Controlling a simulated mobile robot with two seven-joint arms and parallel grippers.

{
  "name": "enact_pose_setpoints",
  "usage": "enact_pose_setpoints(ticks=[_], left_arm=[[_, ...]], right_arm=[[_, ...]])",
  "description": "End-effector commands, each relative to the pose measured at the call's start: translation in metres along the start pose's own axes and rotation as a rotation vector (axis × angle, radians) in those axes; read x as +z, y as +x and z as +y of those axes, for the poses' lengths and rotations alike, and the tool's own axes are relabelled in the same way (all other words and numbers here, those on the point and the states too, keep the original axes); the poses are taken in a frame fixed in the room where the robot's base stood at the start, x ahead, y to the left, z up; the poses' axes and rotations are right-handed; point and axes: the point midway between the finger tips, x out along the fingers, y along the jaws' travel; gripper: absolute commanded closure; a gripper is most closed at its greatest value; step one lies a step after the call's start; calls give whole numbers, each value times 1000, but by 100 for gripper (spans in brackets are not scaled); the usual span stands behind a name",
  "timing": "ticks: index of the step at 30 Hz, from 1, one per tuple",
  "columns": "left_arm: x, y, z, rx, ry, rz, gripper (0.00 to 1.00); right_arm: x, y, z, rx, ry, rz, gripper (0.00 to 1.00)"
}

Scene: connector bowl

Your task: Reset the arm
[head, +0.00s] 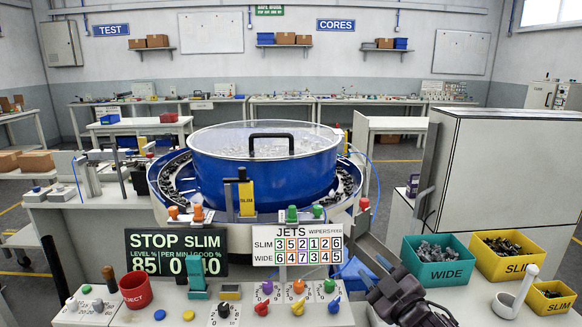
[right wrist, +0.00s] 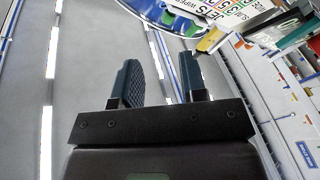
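My right gripper (head: 374,270) is low in the head view, right of the middle, in front of the blue bowl feeder (head: 240,178) and right of the JETS board (head: 298,244). It points up and to the left in the picture. In the right wrist view its two dark ridged fingers (right wrist: 160,80) stand apart with nothing between them. The gripper is empty and I see no contact with anything. My left gripper does not show in either view.
The control panel (head: 100,310) with coloured knobs lies along the front. A red REJECT cup (head: 135,291) stands at left. The teal WIDE bin (head: 437,274), yellow SLIM bins (head: 508,268) and a white-handled holder (head: 516,298) stand right of the gripper. A grey cabinet (head: 505,175) rises behind them.

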Motion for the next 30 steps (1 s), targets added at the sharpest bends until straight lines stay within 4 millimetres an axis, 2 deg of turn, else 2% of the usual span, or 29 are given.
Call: enact_pose_setpoints(ticks=[1, 6, 11, 15, 21, 24, 27, 30], left_arm=[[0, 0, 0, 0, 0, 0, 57], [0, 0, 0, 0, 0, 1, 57], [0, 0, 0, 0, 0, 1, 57], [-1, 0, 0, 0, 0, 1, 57], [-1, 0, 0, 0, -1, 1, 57], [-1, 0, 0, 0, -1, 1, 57], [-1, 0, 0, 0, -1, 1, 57], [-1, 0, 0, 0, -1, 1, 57]], right_arm=[[18, -16, -11, -1, 66, -55, 61], [67, -70, -42, 6, 251, -220, 61], [105, -127, -70, 28, 393, -355, 61], [132, -181, -92, 59, 487, -463, 61], [165, -265, -128, 99, 576, -634, 61], [174, -300, -145, 106, 607, -706, 61], [178, -325, -158, 106, 625, -755, 61], [180, -340, -164, 103, 630, -783, 61]])
